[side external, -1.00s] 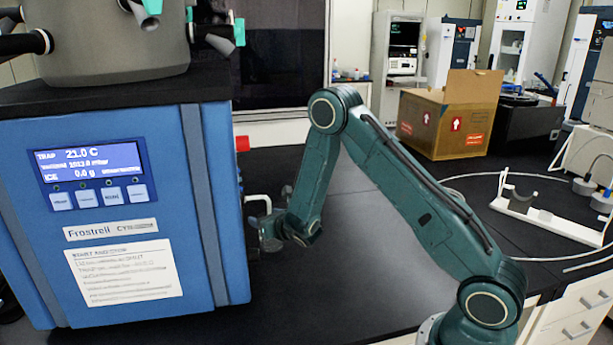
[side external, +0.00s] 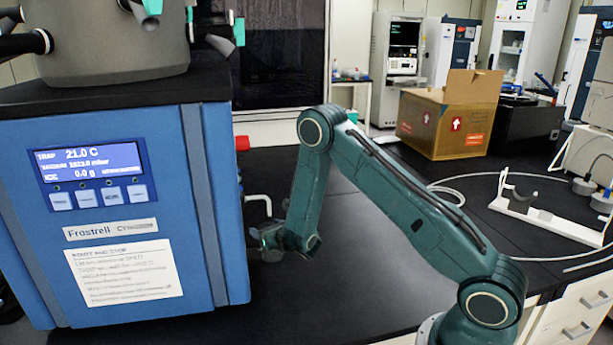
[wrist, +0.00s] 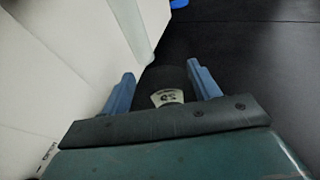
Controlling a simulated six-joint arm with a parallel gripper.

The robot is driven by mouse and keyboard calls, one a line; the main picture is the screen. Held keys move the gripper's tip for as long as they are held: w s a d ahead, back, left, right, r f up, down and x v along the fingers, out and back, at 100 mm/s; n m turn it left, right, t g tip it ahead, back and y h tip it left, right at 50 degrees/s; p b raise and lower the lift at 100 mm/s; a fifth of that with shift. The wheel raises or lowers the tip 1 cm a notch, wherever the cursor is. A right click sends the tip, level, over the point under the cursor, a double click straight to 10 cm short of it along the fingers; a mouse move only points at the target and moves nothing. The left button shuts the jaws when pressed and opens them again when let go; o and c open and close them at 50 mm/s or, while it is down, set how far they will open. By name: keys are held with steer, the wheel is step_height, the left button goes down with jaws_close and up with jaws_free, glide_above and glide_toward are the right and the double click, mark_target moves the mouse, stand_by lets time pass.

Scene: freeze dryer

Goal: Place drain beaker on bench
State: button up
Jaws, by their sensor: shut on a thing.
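My gripper (wrist: 160,76) is shut on the drain beaker (wrist: 167,98), which shows in the wrist view as a dark, see-through shape with a pale marked patch between the two blue fingers. In the side view my gripper (side external: 266,240) is low beside the right side of the blue freeze dryer (side external: 215,200), close to the black bench top (side external: 330,270). The beaker is hard to make out there, partly hidden by the gripper and the dryer's edge. I cannot tell whether its base touches the bench.
A pale drain pipe (side external: 262,200) sticks out of the dryer's side just above my gripper, with a red fitting (side external: 242,143) higher up. A cardboard box (side external: 450,115), a white stand (side external: 540,215) and a looped hose are farther right. The bench near my gripper is clear.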

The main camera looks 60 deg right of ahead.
steer(key=o, duration=1.1)
steer(key=shift+f, duration=0.1)
steer(key=shift+r, duration=0.2)
steer(key=v, duration=0.7)
steer(key=shift+s, duration=0.2)
steer(key=shift+s, duration=0.1)
steer(key=shift+r, duration=0.15)
